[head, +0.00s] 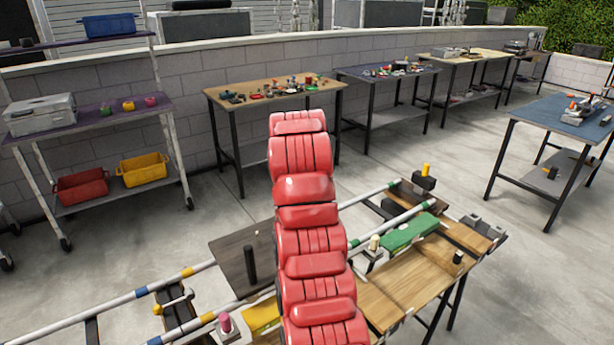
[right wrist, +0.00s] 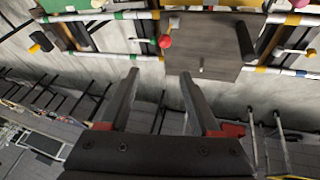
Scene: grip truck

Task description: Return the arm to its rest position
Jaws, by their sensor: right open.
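My right gripper (right wrist: 159,75) shows in the right wrist view with its two dark fingers apart and nothing between them. A bench with rails stands beyond the fingertips, and a gap shows between them. On the bench, a dark panel (right wrist: 215,45) lies at the top of that view; the same panel shows in the head view (head: 232,262). No gripper is visible in the head view. My left gripper is in neither view. A red ribbed form covers the middle of the head view, and I cannot tell what it is.
A wooden board (head: 405,280) and a green block (head: 410,232) lie on the near bench. A cart (head: 95,128) with bins stands at left. A table (head: 235,88) with small items stands behind, and a blue-topped table (head: 560,125) at right. Concrete floor (head: 500,290) is clear at lower right.

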